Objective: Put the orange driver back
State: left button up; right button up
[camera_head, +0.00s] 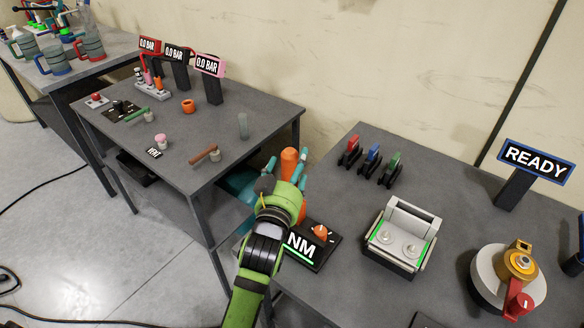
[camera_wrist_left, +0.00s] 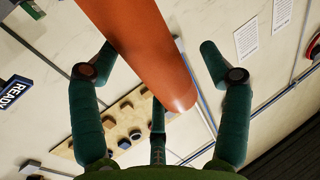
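The orange driver (camera_head: 290,161) shows its rounded orange top between the teal fingertips of my left gripper (camera_head: 287,166) in the head view. More orange shows just below the hand, beside the black NM box; the middle is hidden by the hand. In the left wrist view the driver (camera_wrist_left: 150,55) is a thick orange cylinder slanting across from the top. The fingers of my left gripper (camera_wrist_left: 157,58) are spread around it, with a clear gap on the right side. Whether the left finger touches it I cannot tell. My right gripper is not in view.
The NM box (camera_head: 318,246) with an orange knob sits at the near table's left edge. To its right are a grey device (camera_head: 401,238) with green strips, a round turntable (camera_head: 508,279) and a READY sign (camera_head: 536,161). Coloured clamps (camera_head: 371,160) stand behind. A gap separates the tables.

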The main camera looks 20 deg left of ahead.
pick_arm(q)
jog(key=shift+f, duration=0.25)
jog(key=shift+r, duration=0.1)
notch_tip(320, 180, up, 10)
jog(key=shift+r, duration=0.1)
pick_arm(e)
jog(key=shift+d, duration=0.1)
